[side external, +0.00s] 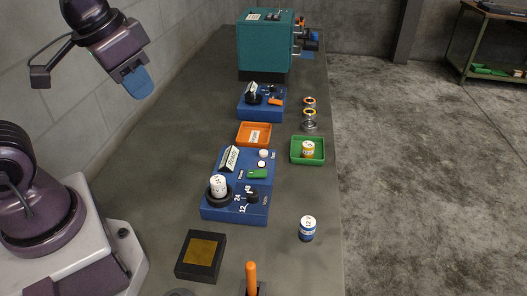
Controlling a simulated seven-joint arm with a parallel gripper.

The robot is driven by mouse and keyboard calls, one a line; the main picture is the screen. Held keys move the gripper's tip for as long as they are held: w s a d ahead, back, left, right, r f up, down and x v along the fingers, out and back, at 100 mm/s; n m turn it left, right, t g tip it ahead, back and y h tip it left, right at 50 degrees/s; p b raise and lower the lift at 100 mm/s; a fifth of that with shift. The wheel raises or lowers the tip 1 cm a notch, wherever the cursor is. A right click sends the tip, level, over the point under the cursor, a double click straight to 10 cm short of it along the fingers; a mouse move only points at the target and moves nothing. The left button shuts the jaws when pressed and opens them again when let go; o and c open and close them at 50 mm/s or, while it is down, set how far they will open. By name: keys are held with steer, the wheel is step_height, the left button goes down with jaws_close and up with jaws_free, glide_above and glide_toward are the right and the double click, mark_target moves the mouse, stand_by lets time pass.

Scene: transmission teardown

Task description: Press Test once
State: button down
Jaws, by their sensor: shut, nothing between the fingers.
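A blue tester-like box (210,209) stands mid-bench in the side external view. The small print is too small to tell which part is Test. My gripper (137,84), with blue fingers, is at upper left, high above the bench and well away from the box. It is shut and empty.
A blue-and-white cylinder (307,229) stands at right. A second blue box (247,113), rings (309,112) and a teal housing (265,52) are behind. A black block (186,272) and orange handle (252,277) are in front.

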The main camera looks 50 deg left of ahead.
steer(key=w+a+f+n+g, duration=0.1)
steer(key=w+a+f+n, duration=0.15)
steer(key=w+f, duration=0.6)
steer(key=n+t, duration=0.5)
steer(key=t, duration=0.1)
glide_above(262, 151)
step_height(262, 151, down, 8)
steer(key=shift+h, duration=0.4)
steer(key=shift+f, duration=0.15)
steer(key=shift+f, duration=4.35)
steer(key=shift+f, duration=0.4)
